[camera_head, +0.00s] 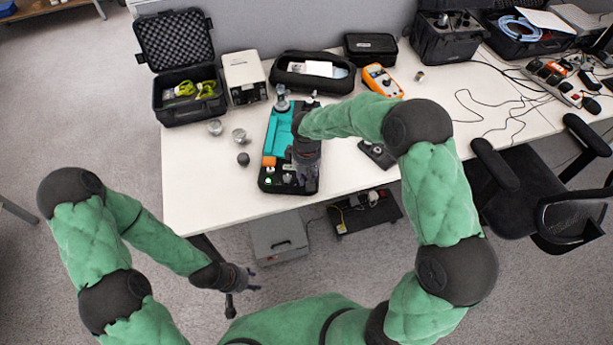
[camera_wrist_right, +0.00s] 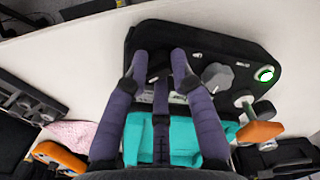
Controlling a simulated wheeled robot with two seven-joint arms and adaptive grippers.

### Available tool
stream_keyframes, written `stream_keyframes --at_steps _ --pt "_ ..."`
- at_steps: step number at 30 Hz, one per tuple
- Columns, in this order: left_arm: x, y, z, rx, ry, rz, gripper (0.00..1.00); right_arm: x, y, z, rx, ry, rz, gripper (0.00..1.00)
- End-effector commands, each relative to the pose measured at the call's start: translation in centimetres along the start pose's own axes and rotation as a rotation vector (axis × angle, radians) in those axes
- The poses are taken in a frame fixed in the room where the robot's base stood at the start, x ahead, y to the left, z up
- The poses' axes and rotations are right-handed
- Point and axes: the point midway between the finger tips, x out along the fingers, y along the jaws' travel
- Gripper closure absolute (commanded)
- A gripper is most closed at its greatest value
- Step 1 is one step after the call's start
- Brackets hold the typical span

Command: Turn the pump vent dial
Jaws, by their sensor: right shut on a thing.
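The pump unit (camera_head: 271,155), black with a teal body, lies on the white table; its black panel (camera_wrist_right: 228,49) shows in the right wrist view. A grey dial (camera_wrist_right: 216,76) with a pointer sits right of my fingers, apart from them. A green-lit button (camera_wrist_right: 264,73) is farther right. My right gripper (camera_head: 305,160) is over the unit's front end. In the wrist view its purple fingers (camera_wrist_right: 160,64) are shut on a dark dial, mostly hidden between them; I cannot read its label. My left gripper (camera_head: 242,293) hangs open and empty in front of the table.
Small metal pieces (camera_head: 239,134) and a dark ball (camera_head: 243,159) lie left of the unit. An open black case (camera_head: 188,112), a white box (camera_head: 244,77) and an orange meter (camera_head: 381,80) stand behind. A black chair (camera_head: 540,195) is at right. The table's front left is clear.

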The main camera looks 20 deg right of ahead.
Motion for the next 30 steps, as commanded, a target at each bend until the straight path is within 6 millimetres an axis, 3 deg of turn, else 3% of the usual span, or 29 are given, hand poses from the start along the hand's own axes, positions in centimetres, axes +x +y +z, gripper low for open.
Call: stream_keyframes --at_steps 11,12,13,24,30 --pt "0.0 0.0 0.0 0.0 0.0 0.0 0.6 0.0 0.0 0.0 0.006 0.001 0.0 1.0" --pt "0.0 0.0 0.0 0.0 0.0 0.0 0.6 0.0 0.0 0.0 0.006 0.001 0.0 0.72" --pt "0.0 0.0 0.0 0.0 0.0 0.0 0.6 0.0 0.0 0.0 0.006 0.001 0.0 0.65" --pt "0.0 0.0 0.0 0.0 0.0 0.0 0.6 -0.2 0.0 0.0 0.005 0.001 0.0 0.65" --pt "0.0 0.0 0.0 0.0 0.0 0.0 0.6 -2.5 0.1 -0.1 0.005 0.004 0.001 0.65"
